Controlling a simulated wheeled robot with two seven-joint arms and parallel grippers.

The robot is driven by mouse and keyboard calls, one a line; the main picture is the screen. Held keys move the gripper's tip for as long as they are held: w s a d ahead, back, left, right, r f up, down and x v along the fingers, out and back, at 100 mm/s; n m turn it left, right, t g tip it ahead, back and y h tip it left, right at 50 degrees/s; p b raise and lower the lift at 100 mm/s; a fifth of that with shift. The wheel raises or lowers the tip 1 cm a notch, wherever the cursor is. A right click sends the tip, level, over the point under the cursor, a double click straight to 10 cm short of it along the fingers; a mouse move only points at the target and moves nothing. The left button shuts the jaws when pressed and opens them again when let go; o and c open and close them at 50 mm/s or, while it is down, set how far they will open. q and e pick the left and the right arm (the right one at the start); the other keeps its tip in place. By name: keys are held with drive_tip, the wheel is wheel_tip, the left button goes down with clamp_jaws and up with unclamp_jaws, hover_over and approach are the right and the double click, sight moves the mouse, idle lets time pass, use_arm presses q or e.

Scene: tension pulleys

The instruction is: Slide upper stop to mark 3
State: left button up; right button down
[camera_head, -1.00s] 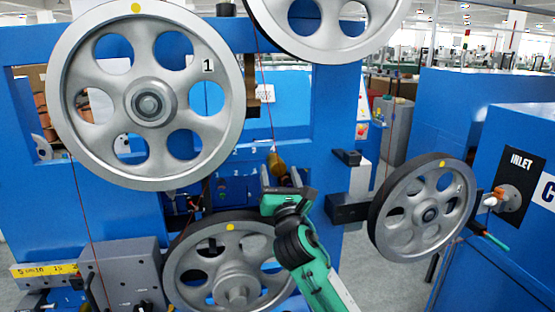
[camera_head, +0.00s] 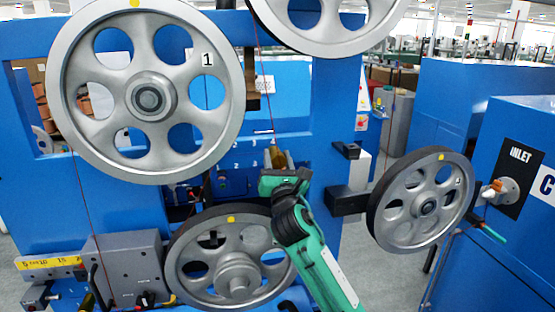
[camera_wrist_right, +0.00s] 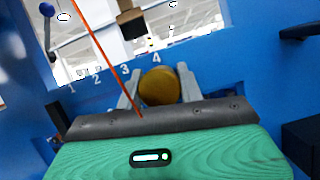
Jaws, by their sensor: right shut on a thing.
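The upper stop shows as a round brass knob (camera_wrist_right: 158,87) on the blue panel in the right wrist view, just below the mark 4 (camera_wrist_right: 155,58) and right of the mark 3 (camera_wrist_right: 125,71). My right gripper (camera_wrist_right: 160,98) is shut on it, one grey finger on each side. In the head view the brass stop (camera_head: 278,157) stands at the tip of my right gripper (camera_head: 279,169), right of the printed marks. The gripper hides its lower part. My left gripper is not in view.
A large spoked wheel labelled 1 (camera_head: 73,110) fills the upper left. A lower wheel (camera_head: 183,270) stands close left of my right arm, and another wheel (camera_head: 380,212) stands to its right. A thin red cord (camera_wrist_right: 100,47) runs down near the stop.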

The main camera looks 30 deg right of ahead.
drive_tip(key=a, duration=0.2)
drive_tip(key=w+a, duration=0.1)
drive_tip(key=a, duration=0.2)
drive_tip(key=shift+w+a, duration=0.15)
drive_tip(key=shift+w, duration=0.05)
drive_tip(key=shift+d, duration=0.2)
drive_tip(key=c, duration=0.9)
unclamp_jaws()
drive_tip(key=shift+a, duration=0.1)
drive_tip(key=b+v, duration=0.4)
drive_tip(key=v, duration=0.9)
drive_tip(key=shift+s+b, duration=0.4)
drive_tip(key=shift+s, duration=0.05)
drive_tip(key=shift+f, duration=0.1)
